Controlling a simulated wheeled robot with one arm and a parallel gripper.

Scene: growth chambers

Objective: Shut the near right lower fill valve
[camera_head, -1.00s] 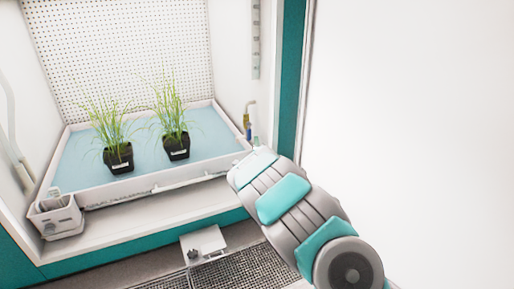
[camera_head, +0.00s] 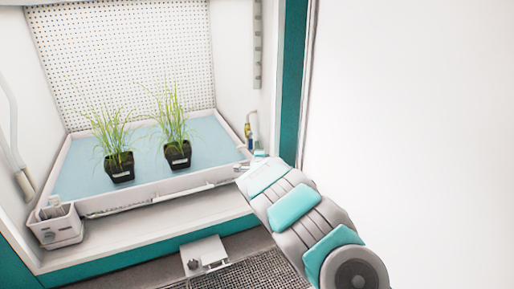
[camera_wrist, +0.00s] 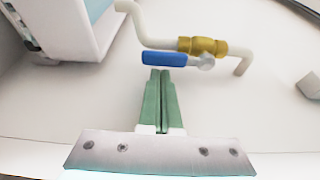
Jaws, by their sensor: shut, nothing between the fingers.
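In the wrist view, a valve with a brass body (camera_wrist: 203,46) sits on a white pipe. Its blue lever (camera_wrist: 163,58) extends left from a pale pivot, roughly in line with the pipe through the body. My gripper (camera_wrist: 160,73) is shut and empty, its green fingers together just below the lever's middle; I cannot tell whether they touch it. In the head view, a small brass and blue fitting (camera_head: 248,130) shows on the chamber's right wall, above my arm's end; I cannot tell if it is the same valve. My fingers are hidden there.
A pale tray (camera_head: 160,192) holds two potted grasses (camera_head: 118,162) (camera_head: 176,150). A small white container (camera_head: 60,228) stands at its front left corner. A teal door frame (camera_head: 290,100) and white panel (camera_head: 410,130) are close to my arm's right. A white box (camera_head: 203,252) sits below the sill.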

